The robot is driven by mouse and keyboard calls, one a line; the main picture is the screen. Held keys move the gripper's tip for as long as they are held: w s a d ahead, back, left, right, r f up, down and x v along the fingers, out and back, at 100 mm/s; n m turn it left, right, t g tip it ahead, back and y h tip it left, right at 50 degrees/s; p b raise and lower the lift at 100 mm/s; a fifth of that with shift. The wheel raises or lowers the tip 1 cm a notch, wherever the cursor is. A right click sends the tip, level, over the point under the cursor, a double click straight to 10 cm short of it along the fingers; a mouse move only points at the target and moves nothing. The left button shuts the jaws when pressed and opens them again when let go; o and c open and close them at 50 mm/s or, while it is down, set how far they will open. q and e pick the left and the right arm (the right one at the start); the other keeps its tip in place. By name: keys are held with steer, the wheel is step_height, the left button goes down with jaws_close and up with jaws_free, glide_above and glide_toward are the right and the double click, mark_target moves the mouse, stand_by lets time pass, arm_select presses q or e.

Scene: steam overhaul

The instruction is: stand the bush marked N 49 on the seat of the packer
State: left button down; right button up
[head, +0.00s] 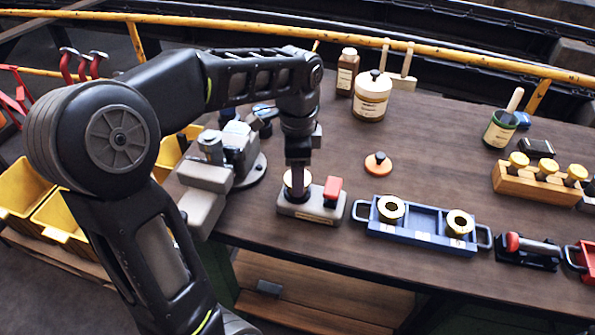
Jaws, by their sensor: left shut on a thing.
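The packer (312,207) is a low grey block with a red handle (333,187) on its right, near the front edge of the bench. My left gripper (297,187) points straight down over the packer's left part, where the seat is. It is shut on a pale brass bush (289,180), mostly hidden by the fingers. The bush is at or just above the seat; I cannot tell if it touches. Its mark cannot be read. My right gripper is not in view.
A blue tray (425,236) right of the packer holds a brass bush (390,209) at its left and another (459,223) at its right. An orange disc with a knob (378,163) lies behind. A grey vice (235,150) stands left.

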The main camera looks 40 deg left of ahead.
arm_select(q)
steer(key=shift+f+b, duration=0.3)
steer(key=shift+f, duration=0.15)
stand_by(0.3)
steer(key=shift+c, duration=2.1)
jaws_free()
step_height(320, 180, up, 3)
steer(key=p, duration=0.2)
steer(key=shift+p, duration=0.3)
step_height(320, 180, up, 6)
steer(key=p, duration=0.5)
